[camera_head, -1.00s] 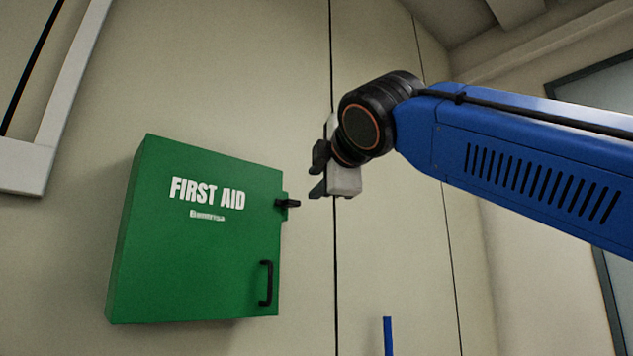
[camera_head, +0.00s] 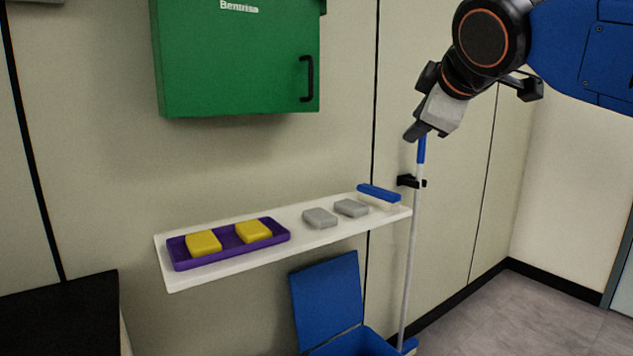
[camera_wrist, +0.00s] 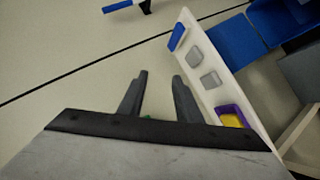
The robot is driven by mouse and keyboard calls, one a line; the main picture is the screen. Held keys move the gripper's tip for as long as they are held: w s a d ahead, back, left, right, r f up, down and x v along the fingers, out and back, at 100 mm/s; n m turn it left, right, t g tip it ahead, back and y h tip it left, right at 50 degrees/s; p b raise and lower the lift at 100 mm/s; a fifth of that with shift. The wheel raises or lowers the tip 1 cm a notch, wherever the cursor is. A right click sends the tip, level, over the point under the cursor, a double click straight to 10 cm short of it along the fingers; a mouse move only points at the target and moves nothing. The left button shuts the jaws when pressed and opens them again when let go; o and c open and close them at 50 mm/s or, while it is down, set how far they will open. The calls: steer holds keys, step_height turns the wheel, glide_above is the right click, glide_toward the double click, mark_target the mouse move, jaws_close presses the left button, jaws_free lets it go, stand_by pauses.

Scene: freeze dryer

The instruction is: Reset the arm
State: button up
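My gripper (camera_head: 420,132) hangs from my blue arm at the upper right of the head view, right of the green first aid box and above the shelf's right end. In the wrist view my gripper (camera_wrist: 160,77) has its two dark fingers apart with nothing between them, so it is open and empty. The wall lies beyond the fingers. In the head view the gripper overlaps the top of a blue-topped pole (camera_head: 412,240); I cannot tell whether they touch.
A white shelf (camera_head: 330,238) holds a purple tray (camera_head: 180,262) with two yellow sponges, two grey blocks (camera_head: 320,217) and a blue brush (camera_head: 379,193). The green first aid box (camera_head: 235,70) hangs above. A blue bin (camera_head: 328,300) stands below. Floor (camera_head: 510,310) is clear at right.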

steer(key=s+d+f+m+g, duration=0.2)
steer(key=s+f, duration=0.4)
steer(key=f, duration=0.8)
steer(key=s+d+f+m+g, duration=0.3)
steer(key=s+d+f+m, duration=0.2)
steer(key=f, duration=0.9)
steer(key=s+d+f+m+g, duration=0.2)
steer(key=s+f+m, duration=0.4)
steer(key=f, duration=0.9)
steer(key=s+d, duration=0.1)
steer(key=s, duration=0.2)
steer(key=shift+d+g, duration=0.3)
steer(key=shift+g, duration=0.1)
steer(key=shift+s+f, duration=0.1)
